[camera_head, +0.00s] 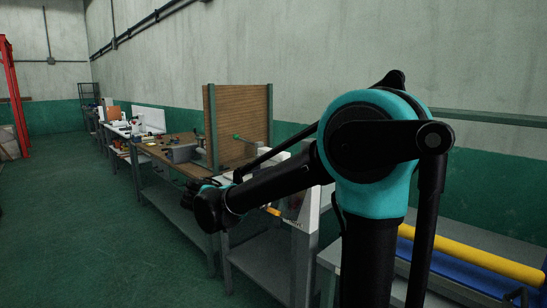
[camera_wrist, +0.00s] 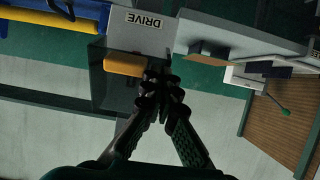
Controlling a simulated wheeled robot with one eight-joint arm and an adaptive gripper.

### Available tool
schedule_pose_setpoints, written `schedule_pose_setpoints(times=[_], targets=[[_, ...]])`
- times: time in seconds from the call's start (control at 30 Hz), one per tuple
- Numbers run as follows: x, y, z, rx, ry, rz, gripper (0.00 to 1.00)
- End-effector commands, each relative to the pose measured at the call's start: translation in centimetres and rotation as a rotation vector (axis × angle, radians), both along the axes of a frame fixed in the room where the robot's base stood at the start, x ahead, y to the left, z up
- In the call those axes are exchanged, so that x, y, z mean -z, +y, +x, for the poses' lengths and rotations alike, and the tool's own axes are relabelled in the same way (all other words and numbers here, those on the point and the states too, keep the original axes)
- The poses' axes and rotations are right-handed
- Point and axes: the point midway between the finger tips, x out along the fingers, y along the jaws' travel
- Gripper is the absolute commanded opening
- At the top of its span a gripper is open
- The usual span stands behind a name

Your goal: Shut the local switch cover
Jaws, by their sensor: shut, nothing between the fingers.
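In the wrist view, which looks upside down, a grey box carries a label reading DRIVE (camera_wrist: 145,20). A dark, smoky panel that looks like the switch cover (camera_wrist: 108,92) stands out from this box, with a yellow-orange tab (camera_wrist: 124,64) on it. My gripper (camera_wrist: 161,88) is shut and empty, its fingertips right beside the panel's edge and the tab. I cannot tell whether they touch. The tab also shows in the head view (camera_head: 272,211), by the grey panel end; there my arm hides much of the box and I cannot make out the fingertips.
A conveyor with a yellow side rail (camera_head: 480,257) and blue belt lies at right. A workbench (camera_head: 155,151) with a brown slatted backboard (camera_head: 243,125) and a green-knobbed lever (camera_wrist: 284,111) stands beyond. The green floor (camera_head: 90,230) at left is clear.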

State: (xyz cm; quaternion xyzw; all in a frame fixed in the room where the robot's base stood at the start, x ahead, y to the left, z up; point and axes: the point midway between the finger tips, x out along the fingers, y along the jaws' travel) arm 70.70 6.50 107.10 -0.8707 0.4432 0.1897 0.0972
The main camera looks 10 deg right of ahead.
Motion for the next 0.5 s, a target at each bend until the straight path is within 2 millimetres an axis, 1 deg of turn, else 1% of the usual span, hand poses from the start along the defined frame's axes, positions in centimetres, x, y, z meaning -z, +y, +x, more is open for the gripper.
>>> schedule_pose_setpoints(times=[0.03, 0.23, 0.5], targets=[[0.7, -0.1, 0.1, 0.000, -0.025, -0.035, 0.00], [2.4, -1.0, 0.7, 0.001, -0.119, -0.164, 0.00], [3.8, -2.1, 1.5, 0.002, -0.114, -0.158, 0.00]])
